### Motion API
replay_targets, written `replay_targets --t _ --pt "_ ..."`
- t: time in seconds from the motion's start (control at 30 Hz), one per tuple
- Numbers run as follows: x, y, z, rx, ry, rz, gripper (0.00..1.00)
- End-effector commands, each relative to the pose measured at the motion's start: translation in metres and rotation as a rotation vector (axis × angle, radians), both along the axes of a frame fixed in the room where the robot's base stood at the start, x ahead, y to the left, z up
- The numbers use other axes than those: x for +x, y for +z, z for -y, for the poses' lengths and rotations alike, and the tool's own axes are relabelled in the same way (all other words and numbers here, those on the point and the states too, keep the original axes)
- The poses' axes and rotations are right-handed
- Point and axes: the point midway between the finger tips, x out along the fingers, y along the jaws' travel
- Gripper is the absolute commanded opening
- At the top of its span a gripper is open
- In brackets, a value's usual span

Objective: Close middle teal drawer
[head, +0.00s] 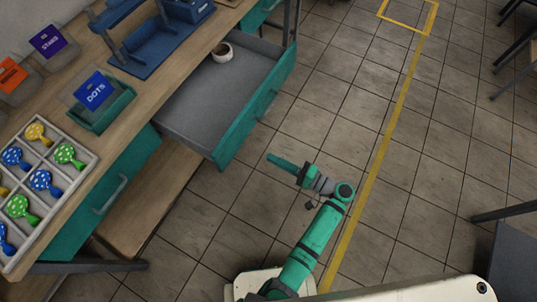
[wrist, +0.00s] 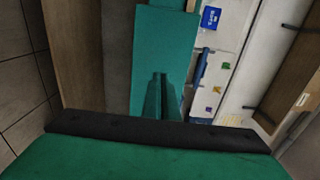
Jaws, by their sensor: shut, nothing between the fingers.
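The middle teal drawer (head: 250,117) stands pulled out from the workbench, with its grey inside showing in the head view. A white cup (head: 222,52) with dark contents sits in its far back corner. My gripper (head: 272,158) is shut and empty. It is in front of the drawer, toward its near end, and appears a little apart from the teal front. In the wrist view a teal panel of the drawer (wrist: 163,50) lies ahead of the shut fingers (wrist: 158,88). The exact gap between them cannot be told.
Another teal drawer (head: 100,195) at the left is shut under the bench. The tiled floor (head: 340,110) right of the drawer is clear.

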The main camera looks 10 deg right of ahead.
Motion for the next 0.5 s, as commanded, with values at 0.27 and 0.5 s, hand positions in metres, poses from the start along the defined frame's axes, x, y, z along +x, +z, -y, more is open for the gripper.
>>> replay_targets --t 0.27,0.5 --pt "0.030 0.000 -0.044 -0.001 0.004 -0.001 0.00" --pt "0.055 0.000 -0.077 -0.002 0.003 -0.001 0.00"
